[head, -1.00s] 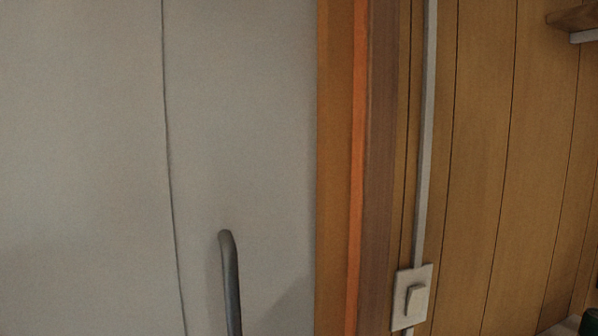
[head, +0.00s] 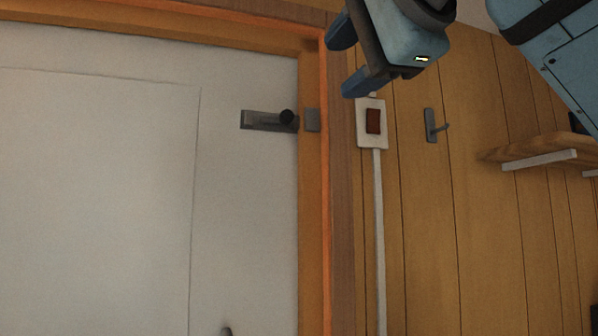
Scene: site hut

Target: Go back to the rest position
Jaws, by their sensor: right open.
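My right gripper (head: 346,62) shows at the top of the head view, its arm coming in from the upper right. Its two blue fingers are apart and nothing is between them. In the picture it is just above a white wall switch plate (head: 362,138) with a dark red rocker (head: 373,121). I cannot tell whether a finger touches the plate. My left gripper is not in view.
A pale door (head: 100,200) with a grey bolt (head: 262,121) and black knob fills the left, inside an orange-brown frame (head: 313,230). A grey hook (head: 431,126) and a wooden shelf (head: 530,148) are on the plank wall at right. A white conduit (head: 379,240) runs below the switch.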

